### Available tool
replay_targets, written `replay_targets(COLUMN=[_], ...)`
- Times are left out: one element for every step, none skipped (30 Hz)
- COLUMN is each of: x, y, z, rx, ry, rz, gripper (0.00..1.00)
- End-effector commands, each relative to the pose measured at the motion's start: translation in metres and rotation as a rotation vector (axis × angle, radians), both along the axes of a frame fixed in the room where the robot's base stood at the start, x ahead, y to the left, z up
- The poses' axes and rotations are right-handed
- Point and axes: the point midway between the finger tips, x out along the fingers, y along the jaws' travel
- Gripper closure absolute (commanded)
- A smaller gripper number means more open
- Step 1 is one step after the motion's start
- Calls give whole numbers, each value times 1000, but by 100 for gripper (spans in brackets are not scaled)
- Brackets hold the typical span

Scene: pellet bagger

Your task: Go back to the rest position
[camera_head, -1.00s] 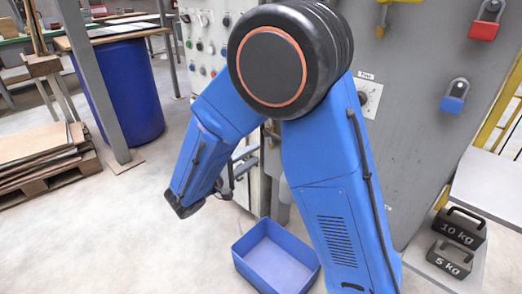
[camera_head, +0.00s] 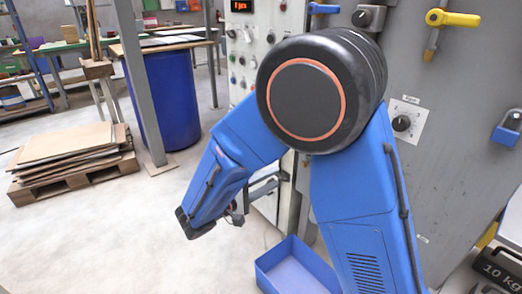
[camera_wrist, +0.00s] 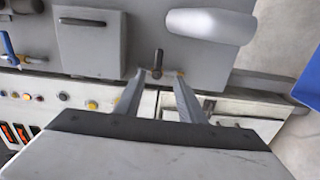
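The task names no object apart from my own arm. In the wrist view my gripper (camera_wrist: 159,75) has its two grey fingers apart, with nothing seen held between them. A small dark handle on the grey machine (camera_wrist: 220,65) shows beyond the fingertips; I cannot tell how far off it is. In the head view my blue arm is bent, with the elbow high in front of the machine and the forearm sloping down to the left. My gripper is largely hidden there behind the forearm's dark end.
A blue open bin (camera_head: 268,281) stands on the floor below the arm. The grey machine (camera_head: 450,150) with knobs and locks fills the right. A blue barrel (camera_head: 172,100), a post (camera_head: 137,80) and a pallet of boards (camera_head: 75,160) stand left. Floor at lower left is clear.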

Motion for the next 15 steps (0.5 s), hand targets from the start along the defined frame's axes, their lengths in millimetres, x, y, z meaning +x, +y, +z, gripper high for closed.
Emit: replay_targets(x=[0,-1,-2,-3,-5,-7,-10,-13,-18,-23,-27,-34,-39,-44,-51], y=[-2,-5,-11,-17,-25,-36,-46,-56,-70,-81,-91,-104,-114,-122,-134], z=[1,1,3,4,6,8,9,11,13,14,14,16,16,17,17], rx=[3,7,15,24,36,55,73,91,121,143,166,199,224,249,284], ry=[2,7,16,24,35,55,69,88,113,133,152,176,194,212,234], rz=[-5,-11,-23,-38,-53,-78,-100,-123,-154,-176,-199,-227,-247,-265,-290], gripper=[64,64,64,64,64,64,64,64,64,64,64,64,64,64,64])
